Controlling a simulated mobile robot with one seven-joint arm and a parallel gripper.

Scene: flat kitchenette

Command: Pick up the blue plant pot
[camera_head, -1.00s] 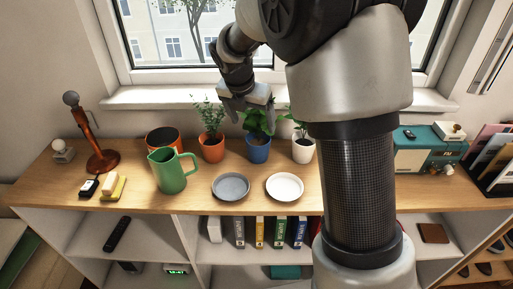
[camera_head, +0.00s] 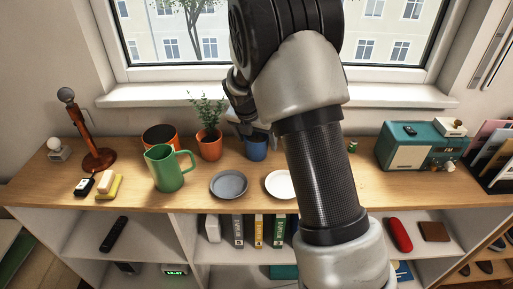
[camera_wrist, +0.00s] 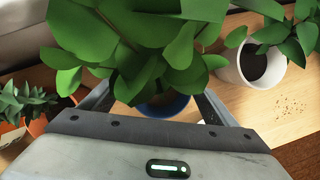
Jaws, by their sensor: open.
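The blue plant pot (camera_head: 257,150) stands upright on the wooden shelf top, between the orange potted plant and my arm. My gripper (camera_head: 247,125) is at the pot's upper part and hides most of its plant in the head view. In the wrist view the blue pot (camera_wrist: 165,108) shows only partly, under broad green leaves. My gripper (camera_wrist: 155,100) is open there, one finger on each side of the plant and pot. Whether the fingers touch the pot cannot be told.
An orange potted plant (camera_head: 208,147) stands close left; a white pot (camera_wrist: 252,68) stands to the right in the wrist view. A green jug (camera_head: 167,168), grey plate (camera_head: 229,185) and white plate (camera_head: 278,184) are nearby. The window sill (camera_head: 180,98) is behind.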

